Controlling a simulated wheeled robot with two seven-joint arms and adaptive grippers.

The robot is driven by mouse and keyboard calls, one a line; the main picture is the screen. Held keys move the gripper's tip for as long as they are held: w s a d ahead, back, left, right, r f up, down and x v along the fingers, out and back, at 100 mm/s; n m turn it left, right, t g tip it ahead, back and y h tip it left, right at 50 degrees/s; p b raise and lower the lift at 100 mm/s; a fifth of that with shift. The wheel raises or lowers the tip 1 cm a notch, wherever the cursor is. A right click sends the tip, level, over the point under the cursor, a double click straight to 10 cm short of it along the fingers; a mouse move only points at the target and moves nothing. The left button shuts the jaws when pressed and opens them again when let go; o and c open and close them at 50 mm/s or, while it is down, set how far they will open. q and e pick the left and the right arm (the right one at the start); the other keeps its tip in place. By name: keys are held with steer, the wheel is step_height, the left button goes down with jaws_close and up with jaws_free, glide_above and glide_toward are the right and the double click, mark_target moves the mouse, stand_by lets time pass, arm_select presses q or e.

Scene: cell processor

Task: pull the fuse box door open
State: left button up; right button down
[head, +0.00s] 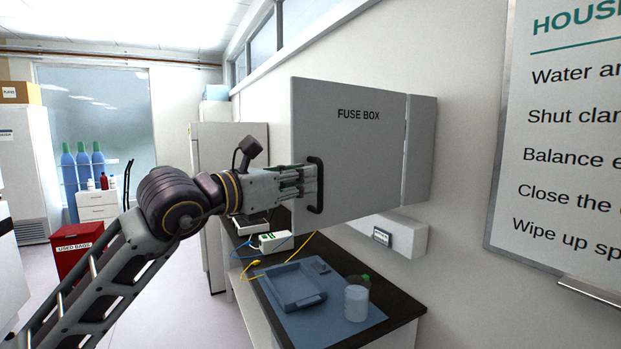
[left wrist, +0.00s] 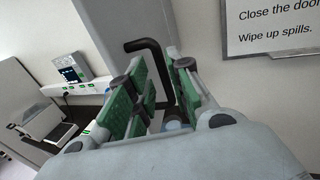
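The fuse box door (head: 350,150) is a grey panel lettered "FUSE BOX". It stands swung out from the wall, hinged at the near edge of the grey box (head: 421,150). A black bar handle (head: 317,186) is on its outer face near the free left edge. My left gripper (head: 311,183) is at the handle. In the left wrist view, its green-padded fingers (left wrist: 163,80) are apart, with the handle (left wrist: 150,47) between and beyond them. A gap shows beside the bar; firm contact cannot be seen. The box inside is hidden. My right gripper is not in view.
Below the door is a dark-topped bench (head: 400,308) with a blue tray (head: 290,288), a clear jar (head: 356,303) and a white device (head: 275,241) with cables. A sign board (head: 560,150) hangs on the right wall. A red bin (head: 79,252) stands left; floor is clear between.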

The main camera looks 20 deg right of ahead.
arm_select(q)
steer(key=v, duration=0.6)
steer(key=shift+r, duration=0.1)
stand_by(0.5)
